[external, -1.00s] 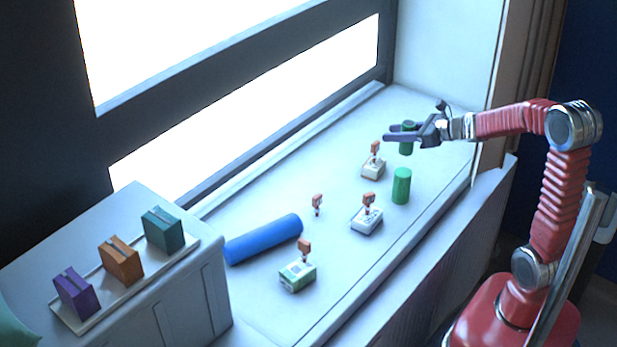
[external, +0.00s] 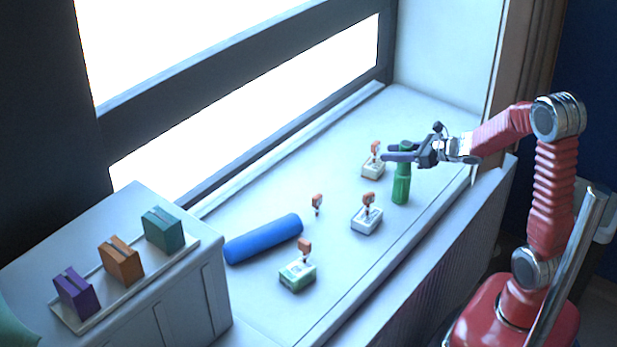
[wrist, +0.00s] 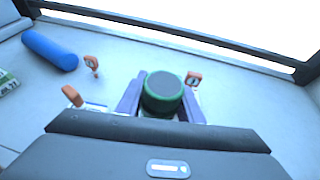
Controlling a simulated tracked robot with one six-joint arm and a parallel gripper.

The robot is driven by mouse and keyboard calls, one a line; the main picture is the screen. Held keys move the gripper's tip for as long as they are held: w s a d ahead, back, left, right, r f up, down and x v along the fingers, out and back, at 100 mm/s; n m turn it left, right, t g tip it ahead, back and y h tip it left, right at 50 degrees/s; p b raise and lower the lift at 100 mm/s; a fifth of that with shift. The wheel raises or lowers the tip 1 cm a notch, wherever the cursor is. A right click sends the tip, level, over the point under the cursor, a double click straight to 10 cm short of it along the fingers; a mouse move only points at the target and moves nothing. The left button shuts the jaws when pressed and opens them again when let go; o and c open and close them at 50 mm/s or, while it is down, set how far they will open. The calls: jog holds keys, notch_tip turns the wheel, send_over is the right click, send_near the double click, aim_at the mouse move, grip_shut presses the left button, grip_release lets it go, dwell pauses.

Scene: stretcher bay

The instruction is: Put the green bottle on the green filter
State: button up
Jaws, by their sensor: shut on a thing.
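My gripper (external: 398,153) is shut on the green bottle (external: 405,146), a dark green cylinder held upright. In the wrist view, the bottle's dark round top with a green rim (wrist: 163,88) shows between my gripper's fingers (wrist: 158,100).
A green-white box (external: 297,275), a loose orange piece (external: 317,203) and a blue roll (external: 264,239) lie further left. A tray (external: 192,245) holds purple, orange and teal blocks.

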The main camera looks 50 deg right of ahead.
dwell(0.3)
jog(key=o, duration=1.2)
jog(key=shift+c, duration=0.2)
jog(key=v, duration=1.2)
